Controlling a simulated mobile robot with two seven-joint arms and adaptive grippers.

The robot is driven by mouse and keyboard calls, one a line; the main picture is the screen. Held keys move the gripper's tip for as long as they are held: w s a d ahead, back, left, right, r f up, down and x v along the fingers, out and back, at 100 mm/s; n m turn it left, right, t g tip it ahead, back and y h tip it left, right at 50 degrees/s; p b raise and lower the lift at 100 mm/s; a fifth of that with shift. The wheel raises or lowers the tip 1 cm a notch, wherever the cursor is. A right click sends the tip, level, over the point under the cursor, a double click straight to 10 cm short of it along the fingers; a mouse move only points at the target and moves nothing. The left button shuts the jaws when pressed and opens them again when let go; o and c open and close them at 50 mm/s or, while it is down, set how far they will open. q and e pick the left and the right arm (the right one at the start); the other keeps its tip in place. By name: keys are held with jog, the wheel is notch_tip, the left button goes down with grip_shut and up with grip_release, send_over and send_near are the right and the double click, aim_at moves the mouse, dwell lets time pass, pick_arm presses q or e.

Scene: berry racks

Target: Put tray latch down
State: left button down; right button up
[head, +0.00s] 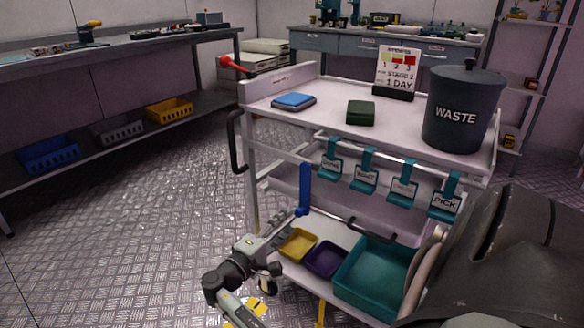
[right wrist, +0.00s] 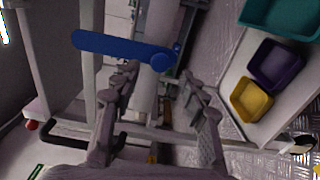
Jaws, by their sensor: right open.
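The blue latch (head: 304,188) stands upright at the left end of the cart's lower tray, with its round pivot at the bottom. In the right wrist view the blue latch (right wrist: 120,47) lies across the picture, beyond my fingertips, with the pivot at its right end. My right gripper (head: 276,250) is at the cart's lower left corner, below and left of the latch. In the right wrist view my right gripper (right wrist: 160,84) is open with nothing clearly between its fingers. I see no contact with the latch. My left gripper is not in view.
Yellow (head: 298,244), purple (head: 324,260) and teal (head: 372,280) bins sit on the lower shelf beside my right gripper. A black cart handle (head: 236,142) juts out at the left. A waste bin (head: 462,112) stands on top. The floor left of the cart is clear.

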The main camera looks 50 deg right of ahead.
jog(key=a, duration=0.8)
jog(key=shift+s+a, duration=0.2)
jog(key=shift+s, duration=0.15)
